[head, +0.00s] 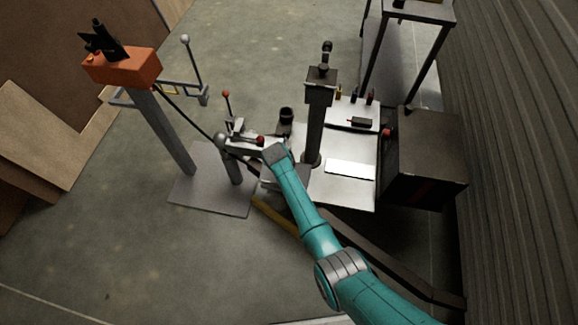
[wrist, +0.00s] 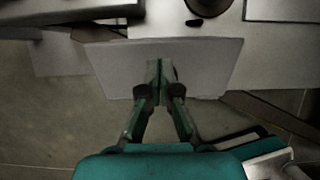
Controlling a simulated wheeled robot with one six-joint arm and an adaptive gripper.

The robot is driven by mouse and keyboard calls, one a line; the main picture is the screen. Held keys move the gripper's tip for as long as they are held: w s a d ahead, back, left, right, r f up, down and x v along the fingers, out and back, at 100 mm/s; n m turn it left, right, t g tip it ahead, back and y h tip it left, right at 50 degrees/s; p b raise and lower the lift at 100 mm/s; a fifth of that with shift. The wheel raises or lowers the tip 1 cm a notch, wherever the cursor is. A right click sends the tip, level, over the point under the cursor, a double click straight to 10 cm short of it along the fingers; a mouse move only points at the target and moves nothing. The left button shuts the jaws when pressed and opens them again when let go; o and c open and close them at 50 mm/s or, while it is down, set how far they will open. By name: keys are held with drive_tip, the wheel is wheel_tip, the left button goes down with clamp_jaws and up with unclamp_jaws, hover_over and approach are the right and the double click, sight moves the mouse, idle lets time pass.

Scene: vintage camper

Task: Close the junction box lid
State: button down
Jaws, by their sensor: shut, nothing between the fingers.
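My gripper (wrist: 158,72) shows in the wrist view with its two green fingers together and nothing between them. A flat pale grey panel (wrist: 112,70) spans the picture behind the fingertips; I cannot tell whether they touch it. In the head view my teal arm reaches up and left to the front left corner of the white trailer platform (head: 345,190), and the gripper is mostly hidden at its end. I cannot tell for sure which thing is the junction box or its lid. A dark brown box (head: 425,150) stands at the platform's right side.
An orange box (head: 122,66) tops a grey post (head: 165,130) on a floor plate (head: 210,185) at left. A dark jack post (head: 316,125) rises from the platform. A ribbed wall (head: 515,150) closes the right side. The concrete floor at lower left is clear.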

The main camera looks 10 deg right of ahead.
drive_tip(key=shift+w+d+f, duration=0.2)
drive_tip(key=shift+w+f, duration=0.25)
drive_tip(key=shift+w, duration=0.1)
drive_tip(key=shift+w+d+f, duration=0.2)
drive_tip(key=shift+w+f, duration=0.25)
drive_tip(key=shift+w, duration=0.1)
drive_tip(key=shift+w+d+f, duration=0.2)
drive_tip(key=shift+w+f, duration=0.3)
drive_tip(key=shift+f, duration=0.15)
drive_tip(key=v, duration=1.1)
drive_tip(key=shift+s+r, duration=0.15)
drive_tip(key=shift+r, duration=0.25)
